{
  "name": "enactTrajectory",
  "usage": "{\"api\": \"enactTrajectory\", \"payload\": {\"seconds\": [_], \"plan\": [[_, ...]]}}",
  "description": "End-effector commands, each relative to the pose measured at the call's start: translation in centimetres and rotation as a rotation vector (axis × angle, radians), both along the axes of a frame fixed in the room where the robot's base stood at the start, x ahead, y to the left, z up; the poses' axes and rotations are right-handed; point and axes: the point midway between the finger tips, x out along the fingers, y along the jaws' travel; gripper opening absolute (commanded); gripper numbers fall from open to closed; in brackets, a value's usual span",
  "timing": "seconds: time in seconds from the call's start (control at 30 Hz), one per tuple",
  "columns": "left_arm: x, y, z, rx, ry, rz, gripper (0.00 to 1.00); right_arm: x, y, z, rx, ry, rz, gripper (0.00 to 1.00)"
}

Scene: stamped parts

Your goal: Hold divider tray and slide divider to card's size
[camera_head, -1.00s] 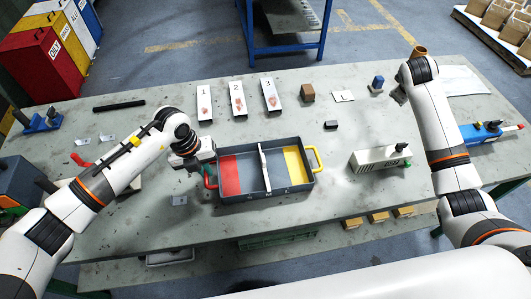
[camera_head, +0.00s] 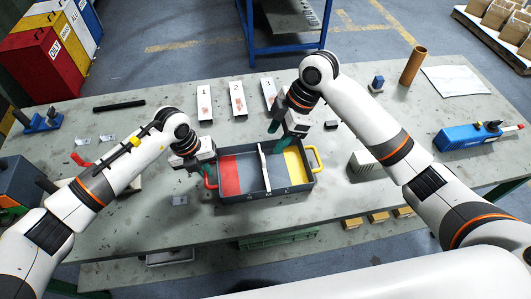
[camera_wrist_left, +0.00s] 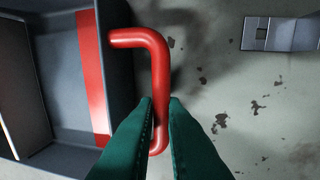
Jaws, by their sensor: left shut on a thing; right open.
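The divider tray (camera_head: 237,197) is a dark grey open box on the table, with a red zone (camera_head: 230,175) at left and a yellow zone (camera_head: 294,163) at right. A white divider (camera_head: 264,166) stands across it near the middle. My left gripper (camera_head: 207,171) is shut on the tray's red handle (camera_wrist_left: 158,70), its green fingers around the bar in the left wrist view (camera_wrist_left: 161,112). My right gripper (camera_head: 278,135) is open above the tray's back edge, right of the divider and apart from it. Three white cards (camera_head: 204,103), numbered, lie behind the tray.
A yellow handle (camera_head: 316,159) is on the tray's right. A black bar (camera_head: 119,106) lies at back left.

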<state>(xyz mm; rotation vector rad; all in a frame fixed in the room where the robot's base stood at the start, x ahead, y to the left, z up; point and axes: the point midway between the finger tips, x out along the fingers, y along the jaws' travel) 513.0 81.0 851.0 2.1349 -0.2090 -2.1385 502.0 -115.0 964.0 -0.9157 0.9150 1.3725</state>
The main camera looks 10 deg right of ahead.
Motion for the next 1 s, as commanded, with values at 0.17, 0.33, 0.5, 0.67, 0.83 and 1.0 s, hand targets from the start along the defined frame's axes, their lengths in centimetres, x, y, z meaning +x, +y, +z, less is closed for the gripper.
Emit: {"api": "enactTrajectory", "payload": {"seconds": [0.17, 0.33, 0.5, 0.67, 0.83, 1.0], "plan": [[0.0, 0.0, 0.0, 0.0, 0.001, 0.0, 0.0, -0.1, 1.5, -3.6, 0.001, 0.004, -0.001, 0.51], [0.0, 0.0, 0.0, 0.0, 0.001, 0.0, 0.0, -0.1, 2.5, -6.0, 0.001, 0.003, -0.001, 0.51], [0.0, 0.0, 0.0, 0.0, 0.001, 0.0, 0.0, 0.0, 3.0, -7.2, 0.0, 0.0, -0.002, 0.51], [0.0, 0.0, 0.0, -0.001, 0.001, 0.0, 0.0, 0.0, 3.1, -7.5, 0.0, -0.001, -0.001, 0.51], [0.0, 0.0, 0.0, -0.001, 0.001, 0.0, 0.0, 0.0, 3.0, -7.5, 0.0, 0.0, -0.002, 0.49], [0.0, 0.0, 0.0, -0.001, 0.001, -0.001, 0.0, 0.0, 3.0, -7.5, 0.0, -0.001, -0.003, 0.21]]}}
